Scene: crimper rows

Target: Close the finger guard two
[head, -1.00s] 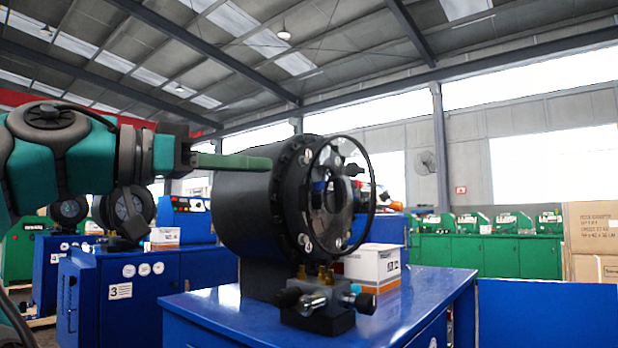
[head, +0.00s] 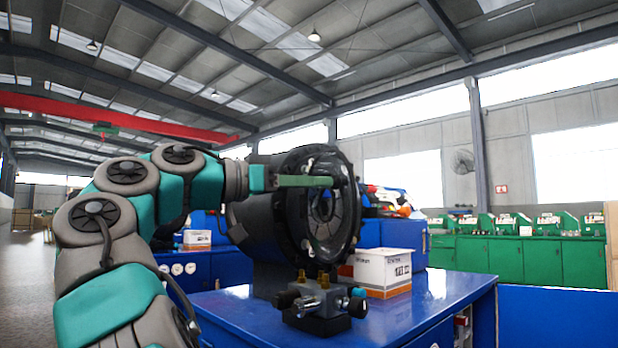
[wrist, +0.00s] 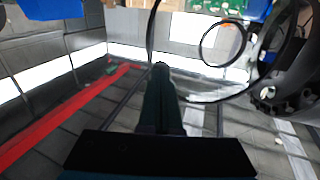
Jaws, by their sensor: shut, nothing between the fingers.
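The finger guard (head: 342,226) is a round clear disc with a thin black rim on the front of the black crimper head (head: 262,207). It stands near the head's face; the gap to the face is hard to judge. My gripper (head: 328,181) reaches in from the left, shut and empty, with its green fingers across the upper part of the face. In the wrist view the shut fingers (wrist: 161,72) point toward the guard's black rim (wrist: 151,32). I cannot tell whether they touch it. No number shows on this machine.
The crimper stands on a blue cabinet top (head: 430,300). A valve block (head: 318,303) with knobs sits below the face, and a white and orange box (head: 383,271) stands to its right. Green machines (head: 520,255) line the back right.

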